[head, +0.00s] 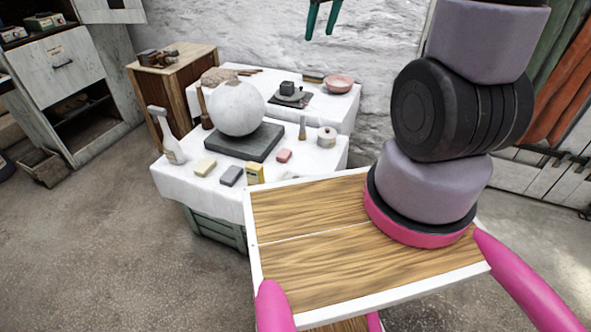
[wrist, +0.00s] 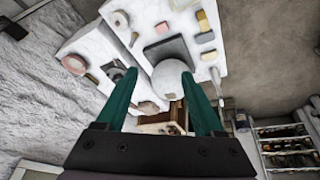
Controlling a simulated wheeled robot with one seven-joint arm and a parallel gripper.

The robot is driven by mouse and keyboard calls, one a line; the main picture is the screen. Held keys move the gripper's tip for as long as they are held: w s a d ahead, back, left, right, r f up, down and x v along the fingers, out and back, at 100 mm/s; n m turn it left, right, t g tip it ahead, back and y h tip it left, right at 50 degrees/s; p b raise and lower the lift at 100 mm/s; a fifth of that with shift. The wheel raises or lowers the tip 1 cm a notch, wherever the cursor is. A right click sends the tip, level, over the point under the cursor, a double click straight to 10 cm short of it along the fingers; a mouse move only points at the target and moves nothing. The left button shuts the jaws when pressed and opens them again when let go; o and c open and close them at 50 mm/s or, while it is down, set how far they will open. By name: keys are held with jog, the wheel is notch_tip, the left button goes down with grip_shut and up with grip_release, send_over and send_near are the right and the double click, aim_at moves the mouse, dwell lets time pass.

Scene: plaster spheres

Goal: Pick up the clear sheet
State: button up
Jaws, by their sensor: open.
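I cannot make out a clear sheet in either view; nothing transparent stands out on the white-covered tables. My gripper (head: 321,30) shows at the top of the head view, its green fingers apart and empty, in front of the wall. In the wrist view, my gripper (wrist: 156,78) is open, with the white sphere (wrist: 170,80) showing beyond and between its fingers. In the head view the sphere (head: 237,108) rests on a dark slab (head: 248,141) on the front table. No object touches the fingers.
The back table has a pink bowl (head: 339,84). A wooden cabinet (head: 178,85) stands left. Open floor lies front left.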

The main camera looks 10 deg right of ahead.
jog(key=a+f+n+g, duration=0.1)
jog(key=f+n, duration=0.2)
jog(key=f, duration=1.2)
jog(key=w+a+f+n+g, duration=0.1)
jog(key=f+n, duration=0.3)
jog(key=f, duration=1.2)
jog(key=w+a+f+n+g+y, duration=0.1)
jog(key=a+f+n, duration=0.2)
jog(key=f, duration=1.2)
jog(key=shift+a+f+n+g, duration=0.2)
jog(key=shift+f+n+g, duration=0.2)
jog(key=shift+f, duration=2.9)
grip_shut()
